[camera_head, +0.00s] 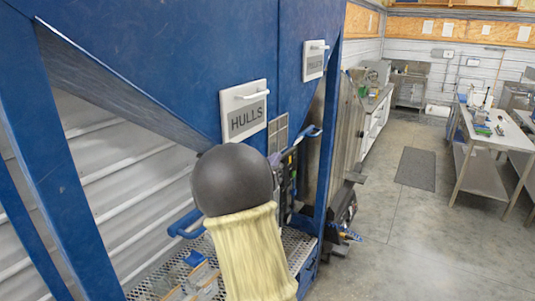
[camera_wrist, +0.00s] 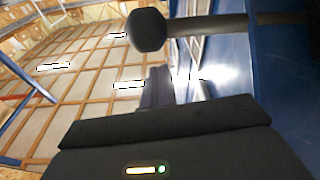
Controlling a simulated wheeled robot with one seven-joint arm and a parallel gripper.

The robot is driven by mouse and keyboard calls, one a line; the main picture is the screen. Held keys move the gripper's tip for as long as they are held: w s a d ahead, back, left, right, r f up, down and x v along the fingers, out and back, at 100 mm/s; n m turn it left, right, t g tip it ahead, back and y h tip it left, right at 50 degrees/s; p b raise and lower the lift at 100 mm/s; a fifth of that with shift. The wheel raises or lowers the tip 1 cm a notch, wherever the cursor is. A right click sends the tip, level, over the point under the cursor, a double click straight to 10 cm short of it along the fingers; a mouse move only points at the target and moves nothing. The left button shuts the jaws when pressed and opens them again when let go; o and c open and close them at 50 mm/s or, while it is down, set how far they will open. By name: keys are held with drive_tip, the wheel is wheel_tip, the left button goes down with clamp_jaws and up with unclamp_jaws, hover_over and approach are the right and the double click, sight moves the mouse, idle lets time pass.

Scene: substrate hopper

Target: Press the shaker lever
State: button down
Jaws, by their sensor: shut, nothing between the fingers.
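In the wrist view a lever with a black rounded knob (camera_wrist: 147,30) and a dark grey shaft (camera_wrist: 205,26) runs from the blue hopper wall at the right; I take it to be the shaker lever. My gripper (camera_wrist: 157,74) shows as dark fingers, shut and empty, pointing toward the lever. The fingertips are just below the knob and shaft in the picture; I cannot tell whether they touch. In the head view my own arm blocks the middle, and neither the gripper nor the lever can be made out there.
The blue hopper (camera_head: 190,45) fills the left, with a HULLS panel (camera_head: 246,112) and a second labelled panel (camera_head: 315,60), each with a white handle. A perforated metal step (camera_head: 296,246) lies below. Open concrete floor, a dark mat (camera_head: 416,169) and a workbench (camera_head: 478,160) are at the right.

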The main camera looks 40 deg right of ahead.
drive_tip(key=shift+s+a+f+p, duration=0.1)
drive_tip(key=shift+s+f+p, duration=0.05)
drive_tip(key=shift+f, duration=0.45)
drive_tip(key=shift+s+a+f+p, duration=0.1)
drive_tip(key=shift+f+p, duration=0.05)
drive_tip(key=shift+f, duration=0.45)
drive_tip(key=shift+f, duration=0.1)
wheel_tip(320, 180, down, 5)
drive_tip(key=m+g+b, duration=0.1)
drive_tip(key=m+b, duration=0.3)
drive_tip(key=b, duration=0.6)
drive_tip(key=shift+s+b, duration=0.1)
drive_tip(key=shift+b, duration=0.3)
drive_tip(key=shift+f, duration=0.1)
